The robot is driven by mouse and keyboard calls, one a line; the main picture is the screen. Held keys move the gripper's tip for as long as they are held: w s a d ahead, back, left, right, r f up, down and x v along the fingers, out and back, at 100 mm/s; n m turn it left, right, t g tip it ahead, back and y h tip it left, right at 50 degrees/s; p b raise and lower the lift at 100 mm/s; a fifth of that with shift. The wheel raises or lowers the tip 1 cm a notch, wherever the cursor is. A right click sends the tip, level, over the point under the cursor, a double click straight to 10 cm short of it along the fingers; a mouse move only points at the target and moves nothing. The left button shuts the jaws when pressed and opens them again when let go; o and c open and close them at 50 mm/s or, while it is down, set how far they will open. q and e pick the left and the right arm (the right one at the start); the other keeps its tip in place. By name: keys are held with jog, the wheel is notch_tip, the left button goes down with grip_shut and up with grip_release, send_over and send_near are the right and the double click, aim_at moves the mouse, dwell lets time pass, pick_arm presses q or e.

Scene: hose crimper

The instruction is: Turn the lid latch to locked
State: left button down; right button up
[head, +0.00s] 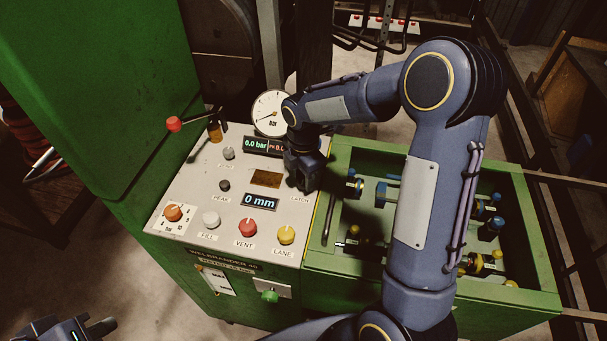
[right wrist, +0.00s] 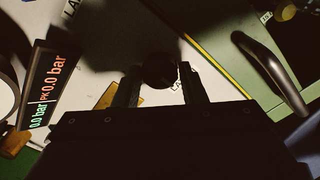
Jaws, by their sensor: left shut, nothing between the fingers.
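The latch knob (right wrist: 159,70) is a dark round knob on the pale control panel, beside a partly covered label. In the head view my right gripper hides it, just above the LATCH label (head: 299,198). My right gripper (head: 302,186) points down at the panel. In the right wrist view its two fingers (right wrist: 161,84) stand on either side of the knob, close against it, and look shut on it. The knob's turn position is too dark to read. My left gripper (head: 90,329) is shut and empty at the bottom left, away from the panel.
The panel (head: 190,180) carries a red knob (head: 247,227), a yellow knob (head: 286,235), a red-tipped lever (head: 174,124), a gauge (head: 271,112) and displays reading 0.0 bar and 0 mm (head: 260,202). A green bin (head: 343,276) with fittings lies right, partly behind my right arm.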

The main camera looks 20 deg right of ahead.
jog(key=c, duration=0.5)
jog(key=shift+m, duration=0.3)
jog(key=m+b, duration=0.1)
jog(key=m, duration=0.2)
jog(key=m+b, duration=0.1)
jog(key=m, duration=0.3)
jog(key=m+b, duration=0.1)
jog(key=m, duration=0.9)
jog(key=shift+b, duration=0.3)
jog(key=shift+m, duration=0.3)
